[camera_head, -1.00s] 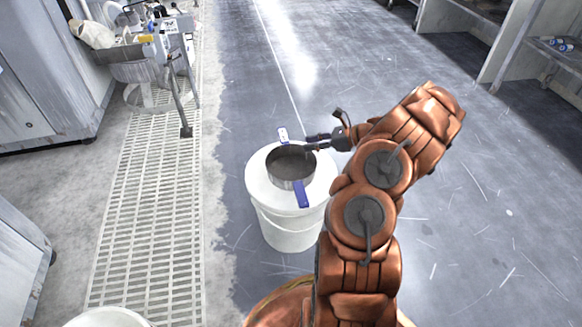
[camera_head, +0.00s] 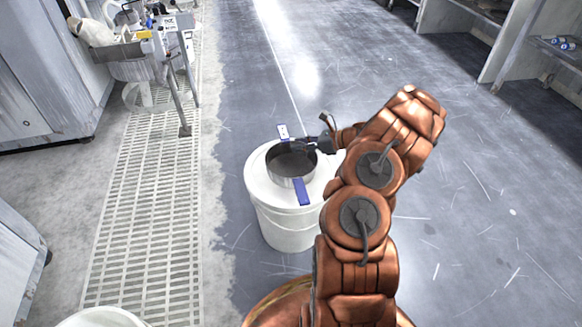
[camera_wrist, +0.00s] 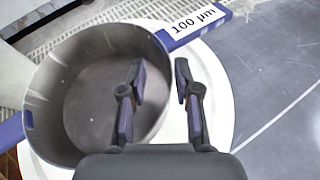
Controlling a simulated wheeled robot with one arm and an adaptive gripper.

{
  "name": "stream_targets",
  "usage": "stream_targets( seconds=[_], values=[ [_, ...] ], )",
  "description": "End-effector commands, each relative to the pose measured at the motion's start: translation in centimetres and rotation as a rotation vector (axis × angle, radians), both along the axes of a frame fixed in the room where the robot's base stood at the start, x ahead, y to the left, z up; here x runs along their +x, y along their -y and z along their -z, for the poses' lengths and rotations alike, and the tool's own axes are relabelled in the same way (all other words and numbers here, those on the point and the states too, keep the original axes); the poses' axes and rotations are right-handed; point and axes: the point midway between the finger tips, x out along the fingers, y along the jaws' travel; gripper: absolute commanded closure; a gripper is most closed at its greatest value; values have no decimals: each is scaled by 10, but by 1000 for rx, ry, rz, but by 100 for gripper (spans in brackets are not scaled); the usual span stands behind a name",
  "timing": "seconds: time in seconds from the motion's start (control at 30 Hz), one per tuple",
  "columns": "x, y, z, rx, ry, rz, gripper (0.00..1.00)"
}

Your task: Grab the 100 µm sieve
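The sieve (camera_head: 291,168) is a round grey metal pan with two blue handles, sitting on a white lidded bucket (camera_head: 290,228). In the wrist view, the sieve (camera_wrist: 50,100) fills the left, and its upper handle carries a white label (camera_wrist: 196,20) reading "100 µm". My gripper (camera_wrist: 160,75) is open, its two dark fingers apart. The left finger shows over the sieve's interior and the right finger shows outside its right wall, over the white lid, so the wall lies between them in the picture. Contact with the wall cannot be told. In the head view, my gripper (camera_head: 312,143) is at the sieve's far right rim.
Another white bucket (camera_head: 100,318) shows at the bottom left edge. Shelving (camera_head: 530,50) stands at the back right. The grey floor to the right is clear.

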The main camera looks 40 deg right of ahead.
Motion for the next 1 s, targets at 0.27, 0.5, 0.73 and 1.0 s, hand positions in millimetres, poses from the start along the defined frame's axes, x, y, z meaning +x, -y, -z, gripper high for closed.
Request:
stream_targets(
  seconds=[0.27, 0.5, 0.73, 1.0],
  values=[
    [1, -1, 0, 0, 0, 1, 73],
    [1, -1, 0, 1, 1, 0, 98],
    [1, -1, 0, 0, 1, 1, 100],
    [1, -1, 0, 1, 0, 1, 100]
  ],
)
